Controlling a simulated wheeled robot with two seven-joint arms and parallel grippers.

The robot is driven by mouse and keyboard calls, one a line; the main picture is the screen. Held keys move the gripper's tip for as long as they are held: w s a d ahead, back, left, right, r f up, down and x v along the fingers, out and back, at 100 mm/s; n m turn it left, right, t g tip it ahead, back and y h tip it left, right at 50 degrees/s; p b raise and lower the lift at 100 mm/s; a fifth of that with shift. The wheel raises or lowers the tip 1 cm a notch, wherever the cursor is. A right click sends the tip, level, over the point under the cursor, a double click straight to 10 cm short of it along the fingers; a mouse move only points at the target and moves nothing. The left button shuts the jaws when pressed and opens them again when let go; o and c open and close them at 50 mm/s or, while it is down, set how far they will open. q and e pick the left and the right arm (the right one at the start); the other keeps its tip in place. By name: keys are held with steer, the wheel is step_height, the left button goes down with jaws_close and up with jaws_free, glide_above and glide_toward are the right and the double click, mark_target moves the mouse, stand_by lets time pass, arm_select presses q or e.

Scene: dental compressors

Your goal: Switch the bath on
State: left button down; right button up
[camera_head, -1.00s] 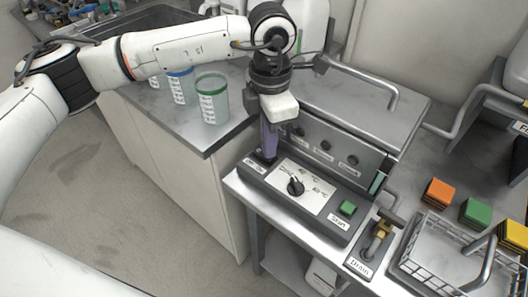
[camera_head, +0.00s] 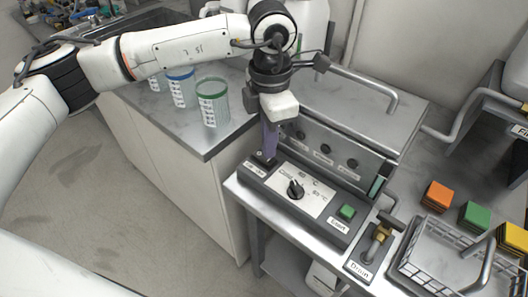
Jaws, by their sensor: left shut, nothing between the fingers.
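The bath (camera_head: 345,100) is a grey metal unit with a closed lid and a long handle. Its front control panel (camera_head: 318,206) carries a black dial (camera_head: 295,188) on a white temperature plate, a green start button (camera_head: 346,212) and a switch area at its left end, whose label (camera_head: 255,171) partly shows. My left gripper (camera_head: 266,158) is shut and empty, pointing down with its tips at the switch area, hiding most of the switch. I cannot tell whether the tips touch it. My right gripper is not in view.
A drain valve (camera_head: 378,240) stands right of the panel, beside a wire basket (camera_head: 410,262). Orange (camera_head: 437,196), green (camera_head: 474,215) and yellow (camera_head: 511,237) blocks lie behind the basket. Lidded cups, one green-rimmed (camera_head: 212,104), stand on the left counter (camera_head: 150,115).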

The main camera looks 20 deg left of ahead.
mark_target(269, 160)
arm_select(q)
step_height(269, 160, up, 5)
steer(key=shift+r+p, duration=0.1)
steer(key=shift+p, duration=1.1)
